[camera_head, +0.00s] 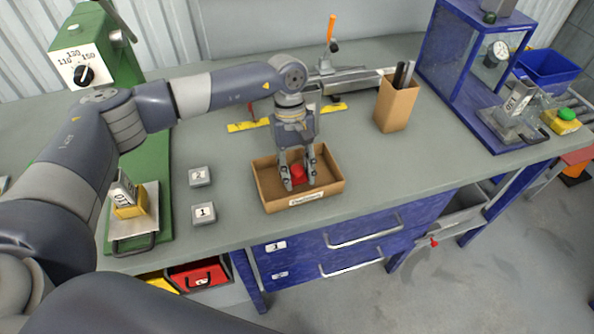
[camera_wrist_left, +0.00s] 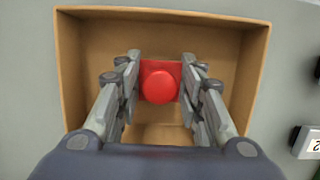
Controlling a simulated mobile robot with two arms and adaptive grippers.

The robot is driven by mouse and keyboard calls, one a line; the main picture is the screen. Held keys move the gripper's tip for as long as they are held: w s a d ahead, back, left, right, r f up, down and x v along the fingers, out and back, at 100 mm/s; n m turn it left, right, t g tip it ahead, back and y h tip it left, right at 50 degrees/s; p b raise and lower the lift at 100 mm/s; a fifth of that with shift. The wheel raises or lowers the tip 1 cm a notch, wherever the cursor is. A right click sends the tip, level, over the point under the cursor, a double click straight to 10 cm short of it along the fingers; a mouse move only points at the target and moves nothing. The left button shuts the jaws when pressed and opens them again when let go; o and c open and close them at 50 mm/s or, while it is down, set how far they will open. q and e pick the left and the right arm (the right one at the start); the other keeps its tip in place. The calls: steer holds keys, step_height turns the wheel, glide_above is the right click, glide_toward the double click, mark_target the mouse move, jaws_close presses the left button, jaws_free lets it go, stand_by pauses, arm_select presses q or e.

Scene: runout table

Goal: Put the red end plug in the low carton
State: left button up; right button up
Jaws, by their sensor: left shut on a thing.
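The red end plug (camera_head: 298,173) is between the fingers of my left gripper (camera_head: 299,184), which is shut on it. In the left wrist view the plug (camera_wrist_left: 160,84) shows a round red knob on a square red base, with a finger on each side. The low carton (camera_head: 328,190) is an open brown box with a label on its front wall. The gripper's fingertips and the plug are within the carton's outline, and the carton's walls (camera_wrist_left: 257,60) surround them in the wrist view. I cannot tell whether the plug touches the carton's floor. My right gripper is not in view.
A tall brown carton (camera_head: 396,104) with dark bars stands behind to the right. Two small numbered blocks (camera_head: 203,213) lie left of the low carton. A green machine (camera_head: 95,60) stands at the left and a blue frame (camera_head: 470,70) at the right. The table front right of the carton is clear.

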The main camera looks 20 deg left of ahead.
arm_select(q)
steer(key=shift+s+f, duration=0.15)
steer(key=shift+f, duration=0.2)
steer(key=o, duration=1.2)
steer(key=shift+r, duration=0.25)
steer(key=b+v, duration=0.3)
steer(key=v, duration=0.9)
steer(key=shift+r, duration=0.25)
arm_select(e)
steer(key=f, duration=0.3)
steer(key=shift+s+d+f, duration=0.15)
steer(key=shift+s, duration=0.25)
